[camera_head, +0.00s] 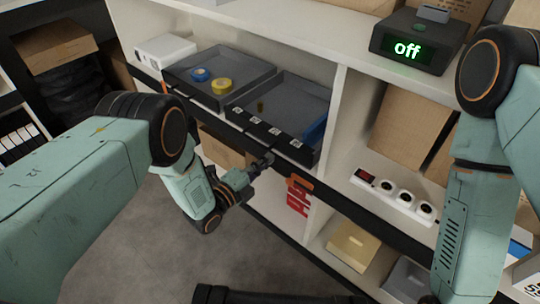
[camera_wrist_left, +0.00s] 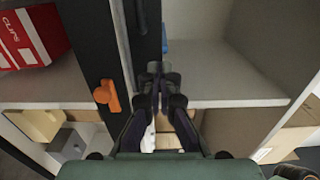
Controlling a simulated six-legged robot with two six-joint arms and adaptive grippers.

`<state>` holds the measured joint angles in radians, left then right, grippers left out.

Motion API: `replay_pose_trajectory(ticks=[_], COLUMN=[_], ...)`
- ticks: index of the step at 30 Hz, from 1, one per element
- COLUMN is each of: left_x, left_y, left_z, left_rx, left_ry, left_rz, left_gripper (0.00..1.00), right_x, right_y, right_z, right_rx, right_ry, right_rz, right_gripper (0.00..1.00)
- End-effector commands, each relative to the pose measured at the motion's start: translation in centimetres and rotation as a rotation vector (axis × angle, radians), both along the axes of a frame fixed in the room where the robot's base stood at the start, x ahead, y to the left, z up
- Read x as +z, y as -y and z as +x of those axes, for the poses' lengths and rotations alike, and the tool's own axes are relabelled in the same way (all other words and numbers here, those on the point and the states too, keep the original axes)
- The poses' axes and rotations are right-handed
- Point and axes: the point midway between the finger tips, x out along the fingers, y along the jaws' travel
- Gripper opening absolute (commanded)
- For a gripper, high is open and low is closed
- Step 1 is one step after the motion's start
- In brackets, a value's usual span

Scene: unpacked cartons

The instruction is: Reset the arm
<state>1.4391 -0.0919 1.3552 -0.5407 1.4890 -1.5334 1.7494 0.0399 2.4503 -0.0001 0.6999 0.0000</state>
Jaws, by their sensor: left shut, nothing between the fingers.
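My left gripper (camera_head: 262,163) is in front of the shelf's dark front rail, just below the grey trays. In the left wrist view its two fingers (camera_wrist_left: 160,72) are together at the tips with nothing between them. My left arm (camera_head: 110,170) comes in from the left and bends down at the elbow. My right arm (camera_head: 487,170) hangs down at the right edge of the head view, and its gripper is outside the frame.
Two grey trays (camera_head: 258,75) stand on the shelf, one with a blue ring (camera_head: 200,75) and a yellow ring (camera_head: 221,86). An orange handle (camera_wrist_left: 107,96) is close to the left gripper. A power strip (camera_head: 396,196) and a display box reading "off" (camera_head: 408,49) are at right.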

Motion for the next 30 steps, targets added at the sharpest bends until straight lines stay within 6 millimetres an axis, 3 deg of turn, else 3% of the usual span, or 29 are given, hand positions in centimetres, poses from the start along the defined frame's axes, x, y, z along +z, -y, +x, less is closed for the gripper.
replay_pose_trajectory(ticks=[3, 12, 25, 28, 30], left_x=[0.4, 0.3, 0.1, -0.8, -2.6], left_y=[-1.4, -4.1, -4.6, -4.8, -5.3], left_z=[-1.7, -5.4, -6.3, -6.3, -6.9], left_rx=[0.002, 0.002, 0.000, 0.010, 0.049], left_ry=[-0.001, 0.002, -0.017, -0.121, -0.269], left_rz=[0.001, 0.001, -0.025, -0.094, -0.164], left_gripper=[0.00, 0.00, 0.00, 0.00, 0.00], right_x=[1.3, 2.7, 2.8, 2.8, 2.8], right_y=[0.0, 0.0, 0.0, 0.0, 0.0], right_z=[0.0, 0.1, 0.0, 0.0, 0.0], right_rx=[0.000, 0.000, 0.000, 0.000, 0.000], right_ry=[0.001, 0.001, 0.001, 0.001, 0.001], right_rz=[0.000, 0.000, 0.000, 0.000, 0.000], right_gripper=[0.40, 0.40, 0.40, 0.40, 0.40])
